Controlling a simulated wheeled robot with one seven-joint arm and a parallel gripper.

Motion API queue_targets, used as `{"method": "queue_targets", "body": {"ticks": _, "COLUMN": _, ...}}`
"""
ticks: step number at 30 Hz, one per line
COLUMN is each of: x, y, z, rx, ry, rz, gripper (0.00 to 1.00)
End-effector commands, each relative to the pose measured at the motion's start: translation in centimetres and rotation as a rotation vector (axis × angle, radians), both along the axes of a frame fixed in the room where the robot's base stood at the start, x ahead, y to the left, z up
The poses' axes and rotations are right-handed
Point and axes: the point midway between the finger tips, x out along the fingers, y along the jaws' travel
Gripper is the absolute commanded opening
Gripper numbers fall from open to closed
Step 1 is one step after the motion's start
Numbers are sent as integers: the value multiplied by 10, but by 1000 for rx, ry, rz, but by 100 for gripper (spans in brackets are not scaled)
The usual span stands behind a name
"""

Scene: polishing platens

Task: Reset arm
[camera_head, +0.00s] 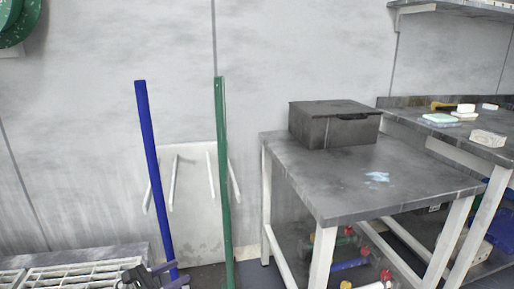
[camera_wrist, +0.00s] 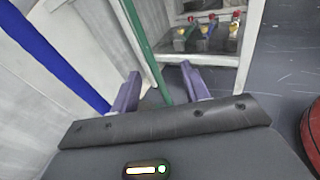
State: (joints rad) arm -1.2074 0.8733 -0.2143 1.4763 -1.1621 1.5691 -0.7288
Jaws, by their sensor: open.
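My gripper (camera_wrist: 160,90) is open in the wrist view, its two purple fingers spread apart with nothing held between them. It also shows at the bottom of the head view (camera_head: 168,275), partly cut off by the frame edge. A green pole (camera_wrist: 142,45) passes behind the gap between the fingers in the wrist view. In the head view the gripper is in front of the foot of a blue pole (camera_head: 154,170). Whether it touches the pole cannot be told.
A grey table (camera_head: 345,190) carries a dark closed box (camera_head: 334,132). A green pole (camera_head: 222,180) stands left of it. A white grate (camera_head: 75,275) lies at lower left. Another bench (camera_head: 410,117) at right holds small blocks. A red round object (camera_wrist: 312,130) is at the wrist view's right edge.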

Motion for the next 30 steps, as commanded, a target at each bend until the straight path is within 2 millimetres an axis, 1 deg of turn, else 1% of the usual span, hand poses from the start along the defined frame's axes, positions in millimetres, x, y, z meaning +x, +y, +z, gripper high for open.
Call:
{"method": "queue_targets", "body": {"ticks": 1, "x": 5, "y": -12, "z": 8, "rx": 34, "ry": 5, "rz": -28, "gripper": 46}}
{"method": "queue_targets", "body": {"ticks": 5, "x": 12, "y": -45, "z": 24, "rx": 131, "ry": 23, "rz": -104, "gripper": 46}}
{"method": "queue_targets", "body": {"ticks": 8, "x": 17, "y": -75, "z": 38, "rx": 227, "ry": 34, "rz": -178, "gripper": 46}}
{"method": "queue_targets", "body": {"ticks": 11, "x": 18, "y": -113, "z": 56, "rx": 347, "ry": 40, "rz": -271, "gripper": 46}}
{"method": "queue_targets", "body": {"ticks": 12, "x": 17, "y": -131, "z": 64, "rx": 404, "ry": 39, "rz": -317, "gripper": 46}}
{"method": "queue_targets", "body": {"ticks": 14, "x": 13, "y": -160, "z": 78, "rx": 509, "ry": 33, "rz": -394, "gripper": 46}}
{"method": "queue_targets", "body": {"ticks": 15, "x": 9, "y": -181, "z": 87, "rx": 585, "ry": 26, "rz": -450, "gripper": 46}}
{"method": "queue_targets", "body": {"ticks": 18, "x": -10, "y": -230, "z": 108, "rx": 783, "ry": -8, "rz": -595, "gripper": 46}}
{"method": "queue_targets", "body": {"ticks": 20, "x": -24, "y": -255, "z": 119, "rx": 899, "ry": -38, "rz": -679, "gripper": 46}}
{"method": "queue_targets", "body": {"ticks": 21, "x": -34, "y": -270, "z": 127, "rx": 977, "ry": -64, "rz": -733, "gripper": 46}}
{"method": "queue_targets", "body": {"ticks": 23, "x": -51, "y": -291, "z": 137, "rx": 1091, "ry": -107, "rz": -815, "gripper": 46}}
{"method": "queue_targets", "body": {"ticks": 24, "x": -62, "y": -303, "z": 143, "rx": 1167, "ry": -138, "rz": -866, "gripper": 46}}
{"method": "queue_targets", "body": {"ticks": 26, "x": -81, "y": -319, "z": 152, "rx": 1280, "ry": -193, "rz": -943, "gripper": 46}}
{"method": "queue_targets", "body": {"ticks": 27, "x": -93, "y": -329, "z": 157, "rx": 1355, "ry": -234, "rz": -994, "gripper": 46}}
{"method": "queue_targets", "body": {"ticks": 29, "x": -112, "y": -340, "z": 165, "rx": 1465, "ry": -299, "rz": -1064, "gripper": 46}}
{"method": "queue_targets", "body": {"ticks": 30, "x": -125, "y": -347, "z": 169, "rx": 1537, "ry": -346, "rz": -1109, "gripper": 46}}
